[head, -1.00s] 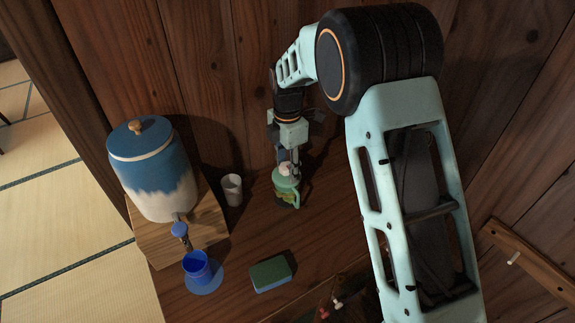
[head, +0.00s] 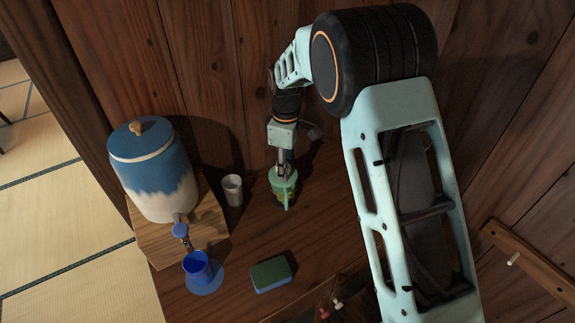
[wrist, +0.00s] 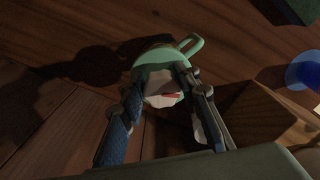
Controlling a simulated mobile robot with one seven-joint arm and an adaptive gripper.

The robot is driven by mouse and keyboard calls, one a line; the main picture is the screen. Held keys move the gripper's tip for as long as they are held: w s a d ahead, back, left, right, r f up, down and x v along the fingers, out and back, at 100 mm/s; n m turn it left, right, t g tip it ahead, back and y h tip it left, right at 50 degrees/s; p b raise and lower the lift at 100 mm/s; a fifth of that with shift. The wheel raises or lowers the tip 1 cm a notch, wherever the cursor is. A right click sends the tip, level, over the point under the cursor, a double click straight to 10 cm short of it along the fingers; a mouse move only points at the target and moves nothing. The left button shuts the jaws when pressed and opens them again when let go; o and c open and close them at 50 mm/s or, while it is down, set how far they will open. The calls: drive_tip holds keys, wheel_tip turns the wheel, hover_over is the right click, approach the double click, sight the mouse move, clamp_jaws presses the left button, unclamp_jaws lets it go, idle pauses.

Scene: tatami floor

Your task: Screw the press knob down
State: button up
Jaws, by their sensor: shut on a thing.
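The press is a small green jar-like vessel (head: 283,187) with a side handle, standing on the wooden counter near the back wall in the head view. In the wrist view its pale green rim and handle (wrist: 157,58) show. The pale knob (wrist: 163,92) on top, with a reddish mark, sits between my two fingers in the wrist view. My gripper (head: 284,170) points down over the press and is shut on the knob. The fingers hide most of the knob in the head view.
A grey-white cup (head: 232,189) stands just left of the press. A blue and cream dispenser (head: 155,180) with a tap stands on a wooden stand (head: 208,222). The back wall is close behind.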

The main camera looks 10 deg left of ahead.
drive_tip(key=m, duration=0.3)
drive_tip(key=f+m, duration=0.1)
drive_tip(key=shift+s+d+f+m, duration=0.1)
drive_tip(key=shift+s+d+m, duration=0.1)
drive_tip(key=shift+s+m, duration=0.15)
drive_tip(key=m, duration=0.5)
drive_tip(key=shift+m+p, duration=0.25)
drive_tip(key=shift+p, duration=0.15)
drive_tip(key=o, duration=0.6)
drive_tip(key=shift+o, duration=1.1)
drive_tip(key=shift+w+a+f, duration=0.1)
drive_tip(key=shift+r, duration=0.2)
drive_tip(key=shift+w+r+p, duration=0.15)
drive_tip(key=shift+r+p, duration=0.35)
drive_tip(key=shift+r, duration=0.1)
drive_tip(key=shift+w+r+p, duration=0.15)
drive_tip(key=shift+r+p, duration=2.25)
drive_tip(key=shift+r, duration=1.6)
